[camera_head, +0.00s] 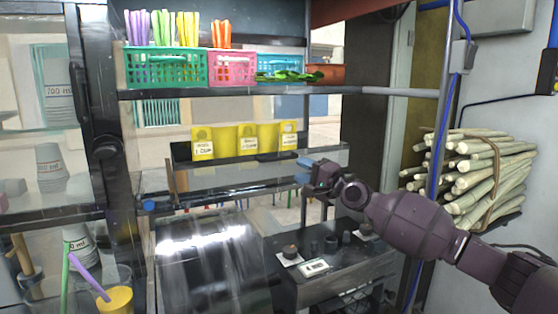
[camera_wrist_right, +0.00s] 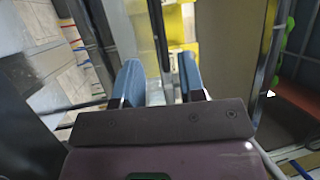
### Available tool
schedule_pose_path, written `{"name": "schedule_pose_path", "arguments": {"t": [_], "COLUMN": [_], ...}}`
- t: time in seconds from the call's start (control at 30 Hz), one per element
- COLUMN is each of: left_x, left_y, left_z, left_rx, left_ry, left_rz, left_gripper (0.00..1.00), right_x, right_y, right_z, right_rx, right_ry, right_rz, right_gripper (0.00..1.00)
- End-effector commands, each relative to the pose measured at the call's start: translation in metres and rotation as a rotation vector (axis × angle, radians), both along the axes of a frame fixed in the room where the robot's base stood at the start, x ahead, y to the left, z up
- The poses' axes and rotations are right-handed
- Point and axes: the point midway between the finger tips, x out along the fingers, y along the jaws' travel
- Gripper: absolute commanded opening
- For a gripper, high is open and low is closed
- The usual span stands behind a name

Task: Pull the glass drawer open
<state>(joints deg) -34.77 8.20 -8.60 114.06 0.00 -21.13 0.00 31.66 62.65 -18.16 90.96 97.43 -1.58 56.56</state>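A clear panel (camera_head: 258,175) with a metal-looking rim stands below the yellow signs in the middle of the head view. It looks like the glass drawer front, but I cannot tell for sure. My right gripper (camera_head: 306,178) is at the right end of this panel. In the right wrist view my right gripper (camera_wrist_right: 160,82) has its two blue fingertips apart, with a narrow dark upright edge showing beyond the gap. I cannot tell whether the fingers touch it. Nothing is visibly held. My left gripper is not in view.
Coloured baskets (camera_head: 165,68) stand on the upper shelf. A dark machine with knobs (camera_head: 330,265) is under my right arm. Bundled sugarcane (camera_head: 475,175) lies at the right. Stacked cups (camera_head: 52,165) are behind glass at the left.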

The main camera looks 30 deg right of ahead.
Motion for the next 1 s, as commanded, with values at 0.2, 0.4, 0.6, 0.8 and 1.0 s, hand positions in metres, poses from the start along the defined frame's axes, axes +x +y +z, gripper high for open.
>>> {"name": "schedule_pose_path", "arguments": {"t": [0.2,0.4,0.6,0.8,1.0], "left_x": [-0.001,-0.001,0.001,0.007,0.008], "left_y": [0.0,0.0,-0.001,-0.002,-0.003], "left_z": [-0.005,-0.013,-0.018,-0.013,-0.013], "left_rx": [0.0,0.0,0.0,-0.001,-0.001], "left_ry": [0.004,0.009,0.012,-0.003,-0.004], "left_rz": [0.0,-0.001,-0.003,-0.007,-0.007], "left_gripper": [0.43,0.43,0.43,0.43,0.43], "right_x": [0.027,0.051,0.071,0.082,0.084], "right_y": [0.01,0.019,0.026,0.029,0.03], "right_z": [0.005,0.008,0.011,0.014,0.016], "right_rx": [-0.001,-0.001,-0.001,-0.003,-0.004], "right_ry": [-0.001,0.0,0.001,0.0,-0.001], "right_rz": [0.001,0.0,0.001,-0.001,0.0], "right_gripper": [0.37,0.37,0.37,0.37,0.37]}}
